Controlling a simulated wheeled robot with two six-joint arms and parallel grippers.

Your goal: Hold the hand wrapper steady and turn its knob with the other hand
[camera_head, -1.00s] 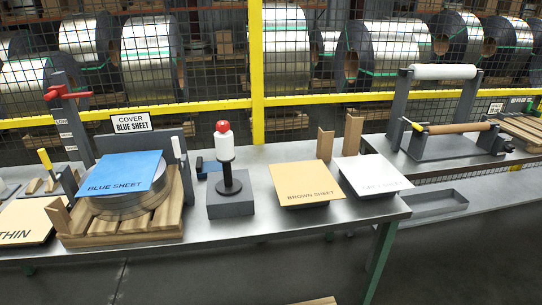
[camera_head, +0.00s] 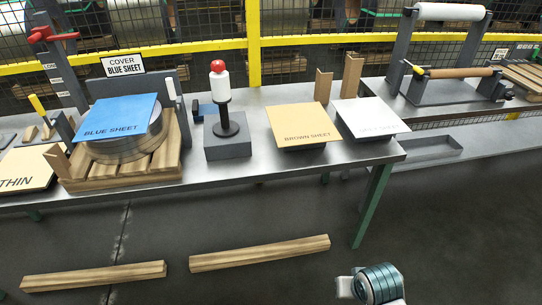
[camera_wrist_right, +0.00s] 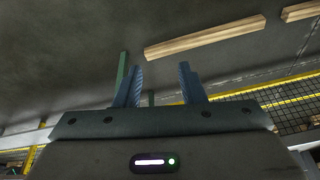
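The hand wrapper appears to be the white roll (camera_head: 220,86) with a red knob (camera_head: 218,65) on top. It stands upright on a black post (camera_head: 225,120) with a grey block base (camera_head: 228,147) on the steel table, right of the blue sheet. Part of my right arm shows at the bottom of the head view, below and right of the table, well apart from the wrapper. In the right wrist view my right gripper (camera_wrist_right: 160,82) has its two fingers spread with nothing between them. My left gripper is not in view.
A blue sheet (camera_head: 120,118) lies on a coil on a wooden pallet left of the wrapper. A brown sheet (camera_head: 297,122) and a pale sheet (camera_head: 368,117) sit to its right. Wooden beams (camera_head: 260,253) lie on the floor. The table's front edge before the wrapper is clear.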

